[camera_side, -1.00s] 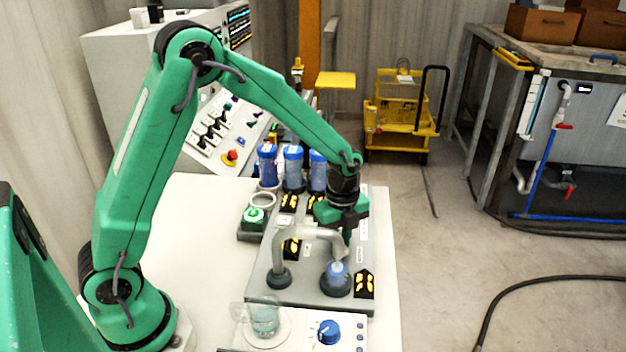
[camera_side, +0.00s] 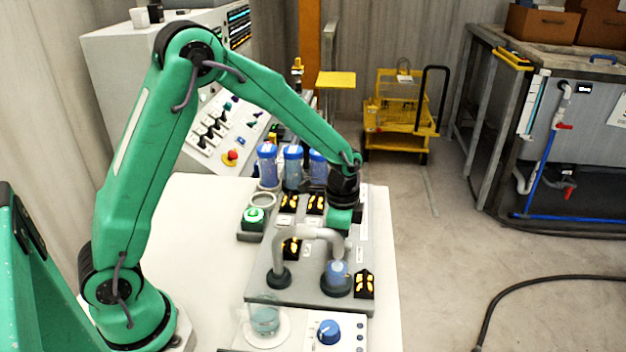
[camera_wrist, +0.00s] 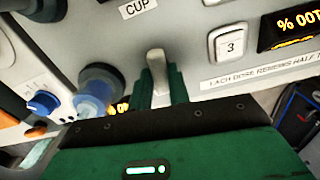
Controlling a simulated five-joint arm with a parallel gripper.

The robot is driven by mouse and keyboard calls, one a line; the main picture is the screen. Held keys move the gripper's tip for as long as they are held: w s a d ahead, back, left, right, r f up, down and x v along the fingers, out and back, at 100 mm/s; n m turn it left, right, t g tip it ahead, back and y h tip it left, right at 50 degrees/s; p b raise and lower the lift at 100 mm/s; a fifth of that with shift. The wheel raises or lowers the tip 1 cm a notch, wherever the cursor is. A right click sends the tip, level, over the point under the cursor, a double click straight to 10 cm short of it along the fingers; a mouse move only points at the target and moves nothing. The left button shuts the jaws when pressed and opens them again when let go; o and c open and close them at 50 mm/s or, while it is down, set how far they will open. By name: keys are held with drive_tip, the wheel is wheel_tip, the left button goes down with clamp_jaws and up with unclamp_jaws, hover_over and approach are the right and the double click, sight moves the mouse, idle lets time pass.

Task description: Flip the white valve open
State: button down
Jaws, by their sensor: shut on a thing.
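The white valve lever (camera_wrist: 157,64) shows in the wrist view as a short pale upright handle with a rounded top. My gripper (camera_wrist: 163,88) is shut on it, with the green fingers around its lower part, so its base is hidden. In the side view my gripper (camera_side: 342,226) points down behind the grey arched pipe (camera_side: 304,233). There the lever cannot be made out.
A blue translucent vessel (camera_side: 337,273) stands at the pipe's right end. It shows left of my fingers in the wrist view (camera_wrist: 94,92). Several blue-capped jars (camera_side: 292,167) stand behind. A glass beaker (camera_side: 264,318) and a blue knob (camera_side: 328,332) are in front.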

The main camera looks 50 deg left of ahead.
drive_tip(key=shift+r+n, duration=0.1)
drive_tip(key=shift+n, duration=0.5)
drive_tip(key=c, duration=1.3)
unclamp_jaws()
drive_tip(key=shift+r, duration=3.9)
